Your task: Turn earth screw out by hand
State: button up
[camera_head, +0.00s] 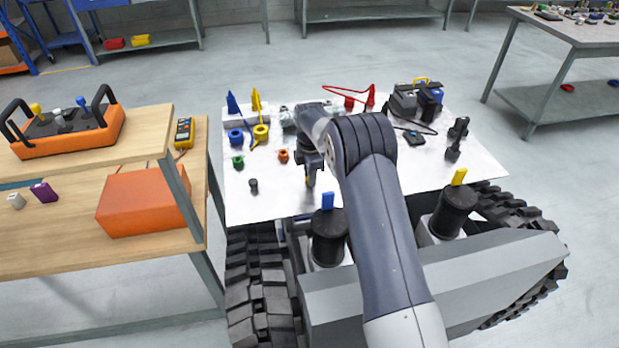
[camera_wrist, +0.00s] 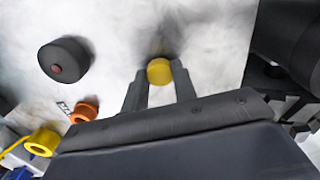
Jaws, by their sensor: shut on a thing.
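My gripper (camera_wrist: 159,84) points down over the white top (camera_head: 262,208), just behind the black post with a blue tab. In the wrist view its two fingers are shut on a small yellow round screw head (camera_wrist: 159,71). A sliver of the screw head (camera_head: 308,181) shows below the gripper in the head view. The arm hides much of the area around it. A dark shadow lies beside the screw head on the white surface. I cannot tell whether the screw head is seated or lifted.
A black knob (camera_head: 254,186), an orange ring (camera_head: 283,156), a green ring (camera_head: 238,162) and a yellow ring (camera_head: 261,134) stand left of my gripper. Two black posts (camera_head: 329,240) (camera_head: 455,212) rise in front. Dark tools (camera_head: 455,145) stand at right. A wooden bench (camera_head: 60,240) stands left.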

dwell(0.3)
jog(key=n, duration=0.5)
jog(key=shift+f, duration=0.1)
jog(key=n, duration=0.4)
jog(key=shift+n, duration=0.4)
jog(key=o, duration=0.8)
